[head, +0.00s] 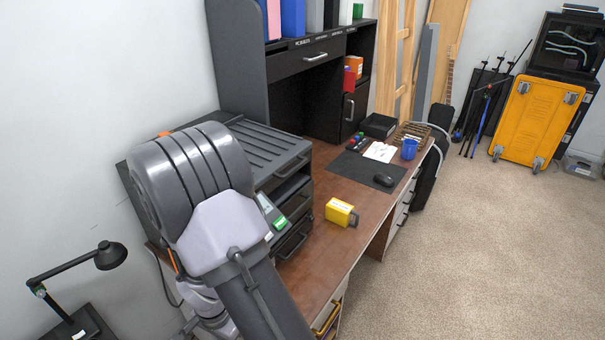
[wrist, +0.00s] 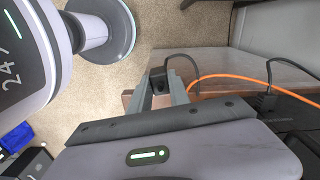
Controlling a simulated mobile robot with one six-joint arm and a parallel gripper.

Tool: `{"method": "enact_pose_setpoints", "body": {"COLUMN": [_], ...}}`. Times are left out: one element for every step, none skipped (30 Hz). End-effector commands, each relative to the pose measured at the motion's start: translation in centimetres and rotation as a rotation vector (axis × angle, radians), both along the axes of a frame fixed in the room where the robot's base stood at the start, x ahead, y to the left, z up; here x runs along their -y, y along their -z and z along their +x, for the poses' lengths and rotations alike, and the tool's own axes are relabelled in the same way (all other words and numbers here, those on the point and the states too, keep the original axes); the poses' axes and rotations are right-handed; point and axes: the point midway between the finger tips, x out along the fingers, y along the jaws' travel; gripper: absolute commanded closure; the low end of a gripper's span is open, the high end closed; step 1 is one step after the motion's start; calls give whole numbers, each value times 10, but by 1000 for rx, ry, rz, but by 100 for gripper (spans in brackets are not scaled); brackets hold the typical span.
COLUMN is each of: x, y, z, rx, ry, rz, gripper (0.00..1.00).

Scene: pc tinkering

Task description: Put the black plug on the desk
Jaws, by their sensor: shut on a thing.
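In the wrist view the black plug (wrist: 158,77) sits between the fingertips of my gripper (wrist: 160,88), which is shut on it. A dark cord arches from the plug to the right. The brown wooden desk (wrist: 228,62) shows behind and beside the plug; I cannot tell whether they touch. In the head view the desk top (head: 335,202) runs diagonally from the front to the back. My arm covers the desk's near left part there, and my gripper and the plug are hidden.
An orange cable (wrist: 225,77) runs along the desk, near another black connector (wrist: 265,101). In the head view a dark drawer unit (head: 289,190), a yellow box (head: 341,212), a mouse (head: 383,180) and a blue cup (head: 409,149) stand on it. The desk between box and mat is clear.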

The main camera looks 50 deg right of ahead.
Motion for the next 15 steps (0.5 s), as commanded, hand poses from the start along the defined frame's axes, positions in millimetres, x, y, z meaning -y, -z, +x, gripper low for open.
{"method": "enact_pose_setpoints", "body": {"x": [3, 4, 5, 6, 6, 6, 7, 7, 7, 7, 7, 7, 7, 7, 9], "y": [1, 3, 5, 5, 6, 6, 6, 7, 7, 7, 7, 7, 8, 9, 12], "z": [-19, -30, -44, -53, -62, -73, -79, -85, -91, -93, -95, -96, -96, -96, -94], "rx": [-7, -6, -6, -5, -4, -4, -3, -2, 0, 1, 2, 2, 2, 4, 7], "ry": [32, 53, 79, 98, 116, 136, 149, 162, 173, 178, 182, 185, 186, 186, 185], "rz": [1, 1, 1, 1, 1, 1, 1, 0, 0, 0, 0, 0, 0, -1, -1], "gripper": [100, 100, 100, 100, 100, 100, 100, 100, 100, 100, 100, 100, 100, 100, 100]}}
